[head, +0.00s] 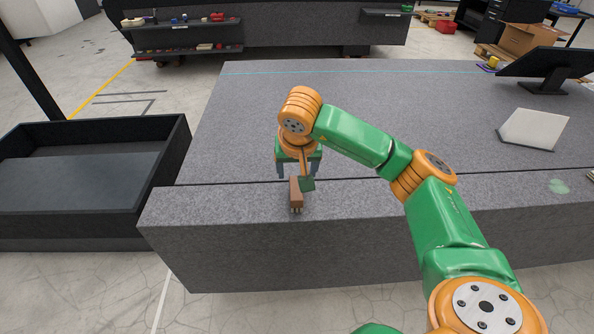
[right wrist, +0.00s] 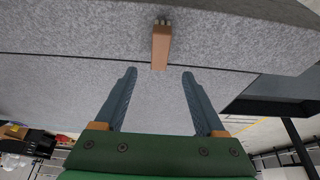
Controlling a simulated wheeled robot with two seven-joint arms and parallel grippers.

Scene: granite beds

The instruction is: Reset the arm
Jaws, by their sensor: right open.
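My right arm reaches over the granite bed (head: 380,110) from the lower right. My right gripper (head: 296,172) is open and empty, with its fingers spread. In the right wrist view its fingertips (right wrist: 159,73) stand wide apart. A small brown block with several short metal pins at one end (head: 296,192) lies on the granite near its front edge. In the right wrist view this block (right wrist: 161,48) is just beyond the fingertips, roughly centred between them, and not gripped. A green part of my wrist covers a little of it in the head view. My left gripper is not in view.
A large black open tray (head: 80,182) stands left of the bed. A white wedge-shaped block (head: 532,129) and a dark monitor (head: 548,64) are on the bed's right side. A seam runs across the bed. The bed's left and back surface is clear.

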